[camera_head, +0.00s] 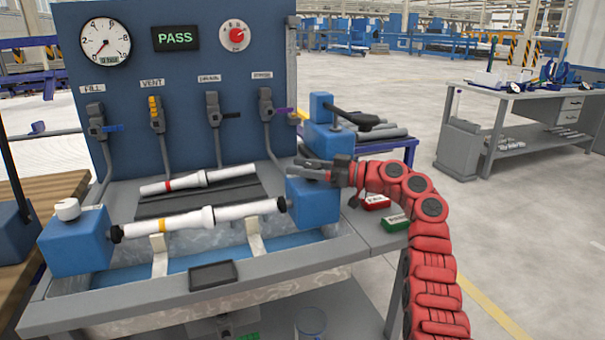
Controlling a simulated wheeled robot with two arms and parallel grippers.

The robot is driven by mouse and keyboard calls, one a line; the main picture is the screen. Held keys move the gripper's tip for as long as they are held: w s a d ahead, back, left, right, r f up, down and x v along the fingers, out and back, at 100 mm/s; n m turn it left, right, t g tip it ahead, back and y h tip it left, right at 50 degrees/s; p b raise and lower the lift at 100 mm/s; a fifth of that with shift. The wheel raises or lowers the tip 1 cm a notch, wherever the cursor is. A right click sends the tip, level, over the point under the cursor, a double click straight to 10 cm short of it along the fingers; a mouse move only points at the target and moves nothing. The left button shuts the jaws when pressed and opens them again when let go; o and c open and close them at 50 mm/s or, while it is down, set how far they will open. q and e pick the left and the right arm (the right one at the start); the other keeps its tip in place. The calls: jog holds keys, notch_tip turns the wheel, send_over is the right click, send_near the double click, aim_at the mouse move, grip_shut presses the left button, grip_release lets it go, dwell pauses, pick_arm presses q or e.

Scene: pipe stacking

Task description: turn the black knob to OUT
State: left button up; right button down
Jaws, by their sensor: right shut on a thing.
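My right gripper (314,168) comes in from the right on a red jointed arm. Its dark fingers are shut at the top of the right blue end block (313,200), where the black knob appears to sit between them. The knob is mostly hidden by the fingers, and its OUT marking cannot be read. A white pipe with a yellow band (183,222) lies level between the right block and the left blue end block (75,243), which has a white knob on top. My left gripper is not in view.
The blue panel (200,60) behind carries a gauge, a green PASS display (175,38), a red dial (235,36) and several valves. A second white pipe (198,180) with a red band lies on a dark rack.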

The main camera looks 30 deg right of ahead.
jog(key=shift+a+r+n+g+y, duration=0.1)
jog(key=shift+n+g+y, duration=0.3)
jog(key=shift+y, duration=0.3)
jog(key=shift+c, duration=1.4)
grip_release()
jog(key=shift+a, duration=0.1)
jog(key=p+v, duration=0.2)
jog(key=v, duration=1.5)
jog(key=shift+s+d, duration=0.15)
jog(key=shift+d, duration=0.1)
jog(key=shift+r, duration=0.15)
